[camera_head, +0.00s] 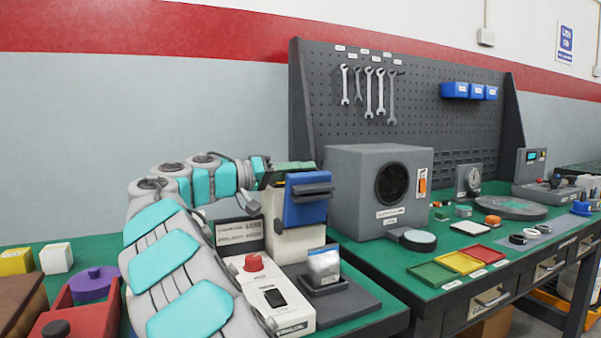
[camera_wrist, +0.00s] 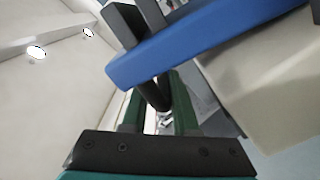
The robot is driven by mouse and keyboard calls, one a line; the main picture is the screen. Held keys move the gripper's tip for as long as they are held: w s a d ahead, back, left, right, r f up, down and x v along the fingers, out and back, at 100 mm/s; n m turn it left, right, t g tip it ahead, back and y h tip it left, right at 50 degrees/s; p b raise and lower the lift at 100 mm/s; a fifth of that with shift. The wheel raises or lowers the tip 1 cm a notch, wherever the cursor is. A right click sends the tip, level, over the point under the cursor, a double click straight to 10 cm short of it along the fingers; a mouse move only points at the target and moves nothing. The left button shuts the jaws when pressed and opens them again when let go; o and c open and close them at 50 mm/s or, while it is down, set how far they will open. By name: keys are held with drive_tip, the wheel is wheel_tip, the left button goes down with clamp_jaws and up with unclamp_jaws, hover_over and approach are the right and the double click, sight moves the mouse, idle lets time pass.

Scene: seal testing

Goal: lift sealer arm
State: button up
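The sealer (camera_head: 292,240) is a beige box on a dark base, with a blue arm (camera_head: 305,208) and a dark handle bar (camera_head: 312,190) on its front. My gripper (camera_head: 288,167) reaches in from the left at the top of the sealer, beside the blue arm. In the wrist view the blue arm (camera_wrist: 190,45) crosses close in front of the green fingers and hides part of them. The fingers stand apart with a light gap. A dark rounded piece (camera_wrist: 157,95) shows between them; whether they touch it I cannot tell.
A white control box (camera_head: 268,295) with a red button and a stand with a silver pouch (camera_head: 324,264) are in front of the sealer. A grey machine (camera_head: 365,205) stands to the right. Red, yellow and green trays (camera_head: 434,272) lie farther right. A red fixture (camera_head: 85,310) is at left.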

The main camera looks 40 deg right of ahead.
drive_tip(key=shift+f, duration=0.15)
clamp_jaws()
